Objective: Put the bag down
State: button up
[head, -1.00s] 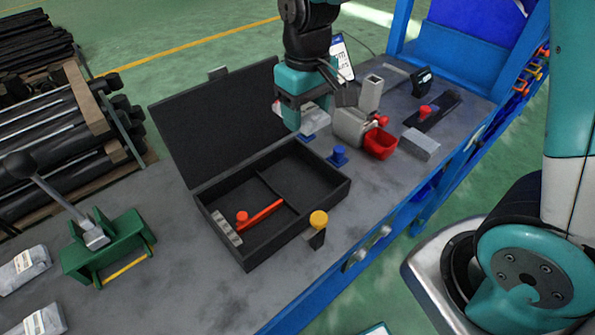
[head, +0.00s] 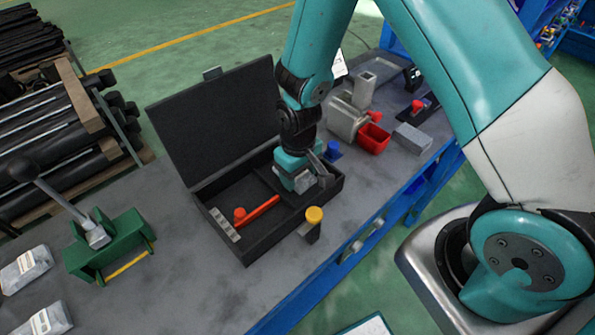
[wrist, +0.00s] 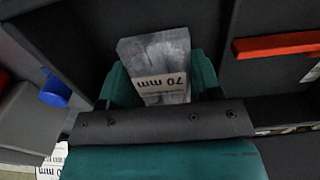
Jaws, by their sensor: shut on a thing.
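My gripper (head: 296,176) is shut on a grey bag (head: 297,182) over the right compartment of the open black case (head: 256,243). In the wrist view the bag (wrist: 160,62) sits between the teal fingers, with a label reading "70 mm". The black case floor shows around it in that view. The gripper hides part of the right compartment in the head view. I cannot tell whether the bag touches the case floor.
The case's left compartment holds a red-handled tool (head: 262,209) and a grey block strip (head: 224,225).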

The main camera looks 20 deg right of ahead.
jog(key=o, duration=1.1)
jog(key=shift+f, duration=0.1)
notch_tip(320, 180, up, 14)
jog(key=b, duration=0.2)
jog(key=s+a+r+n+y, duration=0.1)
jog(key=s+r, duration=0.3)
jog(key=s, duration=0.2)
jog(key=s+a+r+n+y, duration=0.1)
jog(key=s+a+r, duration=0.1)
jog(key=s+r, duration=0.2)
jog(key=s+a+r+n+y, duration=0.1)
jog(key=s+r, duration=0.3)
jog(key=s, duration=0.4)
jog(key=shift+s+a+r+y, duration=0.25)
jog(key=shift+a+y, duration=0.2)
jog(key=shift+y, duration=0.15)
